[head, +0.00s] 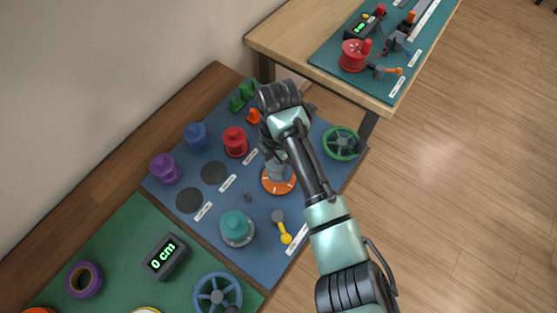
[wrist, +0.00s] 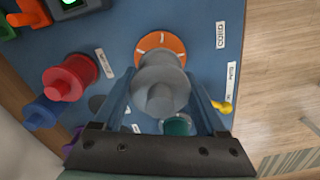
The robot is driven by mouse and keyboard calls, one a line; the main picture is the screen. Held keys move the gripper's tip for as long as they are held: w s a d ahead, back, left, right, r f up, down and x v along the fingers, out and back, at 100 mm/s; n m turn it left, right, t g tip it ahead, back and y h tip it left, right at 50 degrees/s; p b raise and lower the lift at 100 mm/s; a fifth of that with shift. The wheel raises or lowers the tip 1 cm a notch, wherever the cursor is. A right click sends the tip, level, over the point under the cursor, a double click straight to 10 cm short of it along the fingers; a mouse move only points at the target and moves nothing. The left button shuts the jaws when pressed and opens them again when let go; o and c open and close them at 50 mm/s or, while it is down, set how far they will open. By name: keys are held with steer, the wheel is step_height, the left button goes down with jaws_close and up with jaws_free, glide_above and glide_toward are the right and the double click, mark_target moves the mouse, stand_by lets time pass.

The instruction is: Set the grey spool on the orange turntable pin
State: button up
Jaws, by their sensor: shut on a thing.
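My gripper (wrist: 163,98) is shut on the grey spool (wrist: 160,82), with one finger on each side of it in the wrist view. The spool shows partly in the head view (head: 279,169), the rest hidden behind my arm. The orange turntable (head: 278,188) lies right under the spool in the head view. In the wrist view the turntable (wrist: 160,42) shows behind the spool, its far part uncovered. Its pin is hidden by the spool. I cannot tell whether the spool touches the turntable or is held just above it.
On the blue mat stand a red spool (head: 235,142), a blue spool (head: 196,136), a purple spool (head: 165,169) and a teal spool (head: 236,227). A green wheel (head: 342,143) is at the right, a yellow-handled crank (head: 284,233) in front. Two dark round spots are empty.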

steer(key=shift+f, duration=0.1)
steer(key=shift+f+b, duration=0.75)
steer(key=shift+f, duration=0.35)
steer(key=shift+f, duration=0.15)
steer(key=shift+f+b, duration=0.55)
steer(key=shift+f, duration=0.1)
steer(key=o, duration=1.2)
step_height(320, 180, up, 8)
steer(key=p, duration=0.7)
steer(key=shift+p, duration=0.35)
